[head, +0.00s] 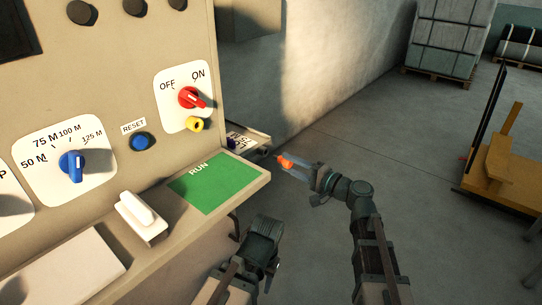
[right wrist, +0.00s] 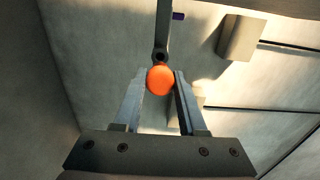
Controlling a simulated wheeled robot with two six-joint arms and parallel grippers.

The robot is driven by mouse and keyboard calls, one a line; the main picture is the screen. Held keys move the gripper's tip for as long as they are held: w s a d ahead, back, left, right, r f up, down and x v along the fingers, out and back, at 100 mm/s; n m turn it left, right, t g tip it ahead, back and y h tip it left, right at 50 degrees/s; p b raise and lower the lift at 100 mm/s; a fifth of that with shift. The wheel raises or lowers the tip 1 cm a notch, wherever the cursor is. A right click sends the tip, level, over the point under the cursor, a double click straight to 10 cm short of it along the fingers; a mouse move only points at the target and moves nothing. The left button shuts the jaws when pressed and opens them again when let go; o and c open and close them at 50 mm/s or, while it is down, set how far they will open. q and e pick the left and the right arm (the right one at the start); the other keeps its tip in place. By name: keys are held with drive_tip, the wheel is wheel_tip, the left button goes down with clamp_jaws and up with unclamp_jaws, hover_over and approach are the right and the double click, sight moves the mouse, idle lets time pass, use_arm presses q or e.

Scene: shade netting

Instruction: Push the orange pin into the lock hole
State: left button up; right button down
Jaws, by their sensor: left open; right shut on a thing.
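The orange pin (head: 286,162) is between the fingers of my right gripper (head: 295,168), beside the right end of the console. In the right wrist view the round orange end of the pin (right wrist: 160,80) sits between the two fingertips (right wrist: 160,84). Just above it in that view is a dark bar (right wrist: 161,56) with a rounded end that looks like a ring. I cannot tell whether the pin touches it or whether it holds the lock hole. My left gripper (head: 264,250) is open and empty, below the console's front edge.
The console has a blue dial (head: 71,166), a blue reset button (head: 141,142), a red switch (head: 189,97) with a yellow ring (head: 195,124) below it, a white lever (head: 140,212) and a green RUN plate (head: 206,182). Floor right of it is clear to an orange-yellow stand (head: 500,165).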

sight(291, 165)
idle(0.4)
drive_tip(key=shift+v, duration=2.05)
drive_tip(key=shift+s, duration=0.1)
